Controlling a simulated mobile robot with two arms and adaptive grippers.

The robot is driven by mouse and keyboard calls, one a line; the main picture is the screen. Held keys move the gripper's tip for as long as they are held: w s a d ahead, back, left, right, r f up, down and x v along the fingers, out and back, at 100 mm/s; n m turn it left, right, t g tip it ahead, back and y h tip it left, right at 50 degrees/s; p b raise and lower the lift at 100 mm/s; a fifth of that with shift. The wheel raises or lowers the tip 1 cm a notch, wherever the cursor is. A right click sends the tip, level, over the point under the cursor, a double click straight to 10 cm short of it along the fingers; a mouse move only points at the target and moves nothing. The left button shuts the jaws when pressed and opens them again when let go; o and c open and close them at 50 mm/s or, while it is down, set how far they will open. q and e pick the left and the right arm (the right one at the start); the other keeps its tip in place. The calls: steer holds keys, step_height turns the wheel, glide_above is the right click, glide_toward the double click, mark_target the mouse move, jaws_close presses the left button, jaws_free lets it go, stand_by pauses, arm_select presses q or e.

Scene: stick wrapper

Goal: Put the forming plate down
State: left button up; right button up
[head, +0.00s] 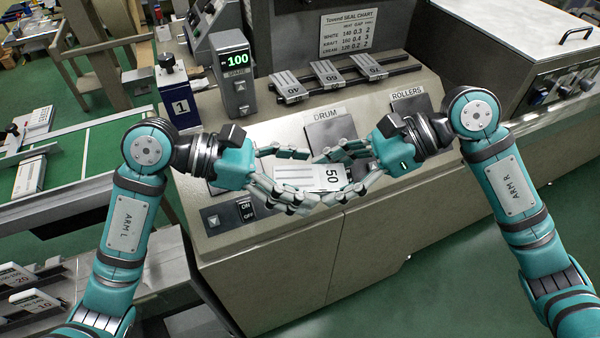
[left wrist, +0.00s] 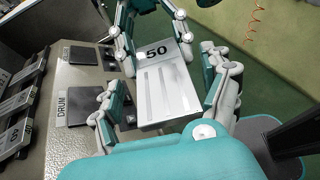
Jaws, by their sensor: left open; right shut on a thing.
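The forming plate (head: 295,173) is a pale slotted metal plate marked 50. It is held above the front of the machine top, and also shows in the left wrist view (left wrist: 165,95). My right gripper (head: 323,179) is shut on its marked end. My left gripper (head: 308,178) is open, with its fingers on either side of the plate's other end. In the left wrist view, my left fingers (left wrist: 165,85) stand apart from the plate's edges, and my right fingers (left wrist: 150,35) are at the far end. The fingers partly hide the plate.
A rail rack (head: 400,66) holds several plates at the back. Dark pads marked DRUM (head: 328,131) and ROLLERS (head: 412,106) lie on the machine top. A display (head: 237,60) reads 100. ON/OFF switches (head: 246,210) sit at the front left. A green conveyor (head: 110,145) is at left.

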arm_select(q)
steer(key=shift+d+f, duration=0.1)
steer(key=shift+d, duration=0.1)
steer(key=c, duration=1.2)
steer(key=o, duration=1.2)
steer(key=shift+a, duration=0.1)
steer(key=v, duration=1.2)
